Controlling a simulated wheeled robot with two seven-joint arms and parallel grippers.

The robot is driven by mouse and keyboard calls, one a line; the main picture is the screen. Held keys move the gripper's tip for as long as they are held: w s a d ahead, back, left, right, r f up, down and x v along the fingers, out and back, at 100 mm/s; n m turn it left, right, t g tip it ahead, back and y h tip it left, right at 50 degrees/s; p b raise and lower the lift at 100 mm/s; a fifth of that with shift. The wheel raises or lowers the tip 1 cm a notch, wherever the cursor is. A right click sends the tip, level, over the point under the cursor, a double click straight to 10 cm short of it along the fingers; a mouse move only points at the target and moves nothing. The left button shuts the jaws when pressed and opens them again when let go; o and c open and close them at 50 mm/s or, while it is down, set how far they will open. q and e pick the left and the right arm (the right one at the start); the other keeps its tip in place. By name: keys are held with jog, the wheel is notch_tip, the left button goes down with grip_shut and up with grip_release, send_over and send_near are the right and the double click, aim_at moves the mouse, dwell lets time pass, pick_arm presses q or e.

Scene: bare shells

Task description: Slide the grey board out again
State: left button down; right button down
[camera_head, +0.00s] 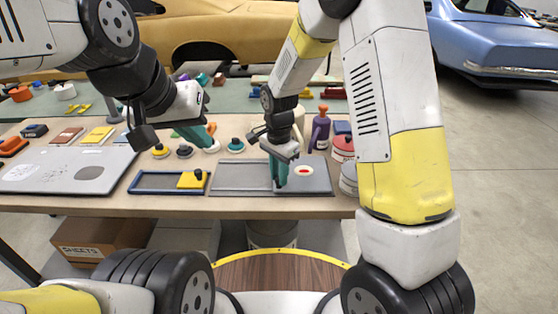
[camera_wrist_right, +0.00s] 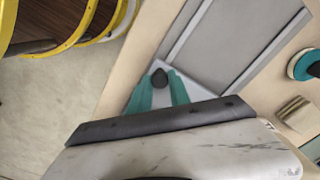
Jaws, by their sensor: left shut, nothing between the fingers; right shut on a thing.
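The grey board (camera_head: 318,183) lies flat at the right of a low grey frame (camera_head: 238,190) near the table's front edge. A white disc with a red centre (camera_head: 304,171) shows on the grey surface there. My right gripper (camera_head: 280,183) points down with its teal fingers at the disc's left. In the right wrist view those fingers (camera_wrist_right: 160,92) are shut on a small dark knob (camera_wrist_right: 160,77) over a pale grey panel. The gripper hides part of the board's left side. My left gripper (camera_head: 213,143) is shut and empty, above the table further left.
A blue frame with a yellow board (camera_head: 193,180) lies just left of the grey frame. A big pale panel (camera_head: 60,172) lies at the far left. Round teal and yellow knobs stand behind. A purple bottle (camera_head: 320,130) and tins (camera_head: 343,148) crowd the right.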

jog(key=shift+a, duration=0.1)
dwell(0.7)
jog(key=a, duration=1.9)
jog(key=shift+a+r, duration=0.1)
jog(key=shift+a, duration=0.15)
jog(key=c, duration=1.2)
grip_release()
jog(key=shift+a, duration=0.15)
notch_tip(320, 180, up, 8)
jog(key=shift+d, duration=0.2)
